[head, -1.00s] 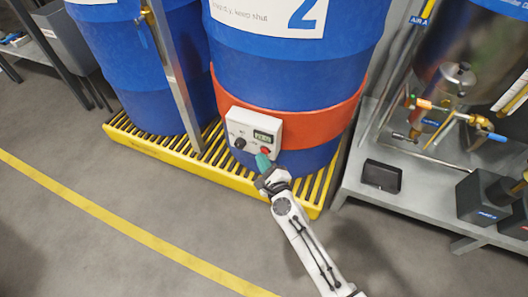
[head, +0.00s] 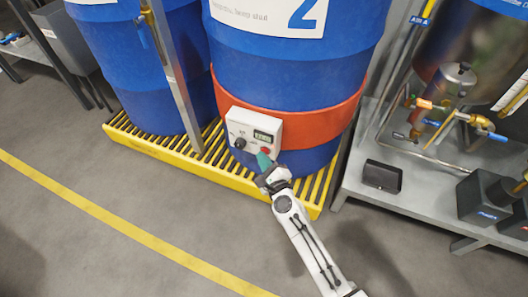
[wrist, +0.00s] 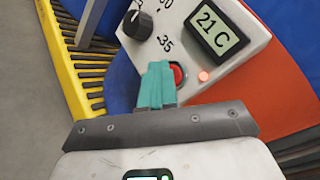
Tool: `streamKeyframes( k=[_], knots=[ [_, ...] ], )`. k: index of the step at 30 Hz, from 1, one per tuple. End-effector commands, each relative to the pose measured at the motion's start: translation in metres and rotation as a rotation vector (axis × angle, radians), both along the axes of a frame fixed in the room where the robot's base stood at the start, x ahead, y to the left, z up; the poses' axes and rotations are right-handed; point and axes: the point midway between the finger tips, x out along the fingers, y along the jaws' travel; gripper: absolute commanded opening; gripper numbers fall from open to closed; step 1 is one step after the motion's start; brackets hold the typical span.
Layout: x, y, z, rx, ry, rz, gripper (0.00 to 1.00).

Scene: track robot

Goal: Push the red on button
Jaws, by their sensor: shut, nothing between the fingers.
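The white control box (head: 254,129) is fixed on the orange-red band around the blue drum numbered 2. Its red button (wrist: 179,73) sits at the lower edge of the box face, partly hidden by my teal fingers in the wrist view. A small red-orange lamp (wrist: 203,76) beside the button looks lit. My gripper (wrist: 158,66) is shut and empty, with its tips right at the button's left side. I cannot tell whether they touch it. In the head view, my gripper (head: 264,159) is just below the button (head: 266,150).
The box also has a black dial (wrist: 138,25) and a display (wrist: 215,29) reading 21 C. The drum stands on a yellow spill pallet (head: 160,155). A grey metal stand (head: 415,190) with pipes and valves is to the right. The floor in front is clear.

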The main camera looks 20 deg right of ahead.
Motion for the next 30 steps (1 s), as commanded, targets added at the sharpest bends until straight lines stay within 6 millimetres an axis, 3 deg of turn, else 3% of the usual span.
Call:
streamKeyframes(
  k=[14, 30],
  knots=[
    [-0.006, 0.005, 0.001, 0.0, 0.0, 0.0, 0.0],
    [-0.04, 0.039, 0.002, 0.0, 0.001, 0.001, 0.0]
  ],
)
